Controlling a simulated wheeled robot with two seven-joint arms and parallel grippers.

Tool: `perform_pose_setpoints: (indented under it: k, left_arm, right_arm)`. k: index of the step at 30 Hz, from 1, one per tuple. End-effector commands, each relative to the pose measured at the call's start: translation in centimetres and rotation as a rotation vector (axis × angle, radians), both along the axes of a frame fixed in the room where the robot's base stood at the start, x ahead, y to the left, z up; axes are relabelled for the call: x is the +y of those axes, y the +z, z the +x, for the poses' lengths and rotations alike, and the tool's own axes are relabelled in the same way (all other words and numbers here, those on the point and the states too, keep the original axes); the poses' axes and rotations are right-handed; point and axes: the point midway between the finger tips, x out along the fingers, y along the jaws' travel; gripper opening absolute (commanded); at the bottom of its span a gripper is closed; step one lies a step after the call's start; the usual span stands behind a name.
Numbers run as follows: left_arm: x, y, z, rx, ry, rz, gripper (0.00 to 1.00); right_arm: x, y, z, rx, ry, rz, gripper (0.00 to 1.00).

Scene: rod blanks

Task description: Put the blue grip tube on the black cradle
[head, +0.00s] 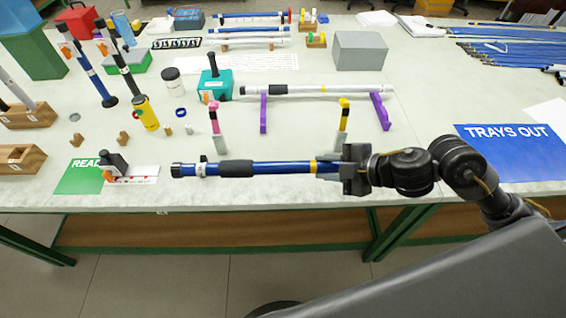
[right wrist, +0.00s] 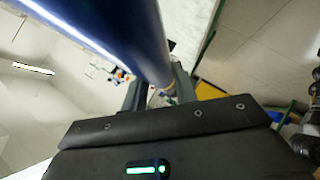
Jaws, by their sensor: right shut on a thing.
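The blue grip tube (head: 275,168) has a black grip sleeve, a black left end and a yellow band near its right end. It lies nearly level across the view along the table's front side. My right gripper (head: 346,169) is shut on its right end. In the right wrist view the blue tube (right wrist: 125,35) runs up and left from between the jaws. A black fixture (head: 115,164) on a white base stands beyond the tube's left end; I cannot tell whether it is the black cradle. My left gripper is not in view.
Pink-topped (head: 214,118) and yellow-topped (head: 344,115) posts stand just behind the tube. Behind them a white tube (head: 315,89) rests on purple supports (head: 380,111). A green mat (head: 80,177) lies at left, a blue "TRAYS OUT" sheet (head: 515,165) at right.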

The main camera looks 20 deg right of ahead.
Motion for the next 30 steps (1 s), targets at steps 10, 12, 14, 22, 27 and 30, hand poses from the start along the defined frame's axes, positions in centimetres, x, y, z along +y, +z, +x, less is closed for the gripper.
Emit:
perform_pose_setpoints:
  k: [10, 12, 14, 22, 27, 30]
  left_arm:
    - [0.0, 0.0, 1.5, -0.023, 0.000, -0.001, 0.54]
    - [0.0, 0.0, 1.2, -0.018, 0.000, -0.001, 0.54]
    - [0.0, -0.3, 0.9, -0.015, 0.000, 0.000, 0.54]
    - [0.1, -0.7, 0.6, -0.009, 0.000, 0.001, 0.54]
    - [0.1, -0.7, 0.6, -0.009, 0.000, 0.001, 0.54]
    - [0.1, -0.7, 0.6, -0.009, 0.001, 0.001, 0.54]
  right_arm:
    - [0.9, -2.8, 6.7, 0.002, -0.002, 0.008, 0.04]
    - [1.2, -3.6, 8.5, 0.003, -0.002, 0.008, 0.04]
    - [1.3, -4.9, 9.8, 0.006, -0.001, 0.007, 0.04]
    - [1.6, -8.7, 13.0, 0.001, 0.001, 0.003, 0.04]
    - [1.7, -9.2, 13.4, -0.001, 0.002, 0.001, 0.04]
    - [1.7, -9.5, 13.6, -0.001, 0.002, 0.002, 0.04]
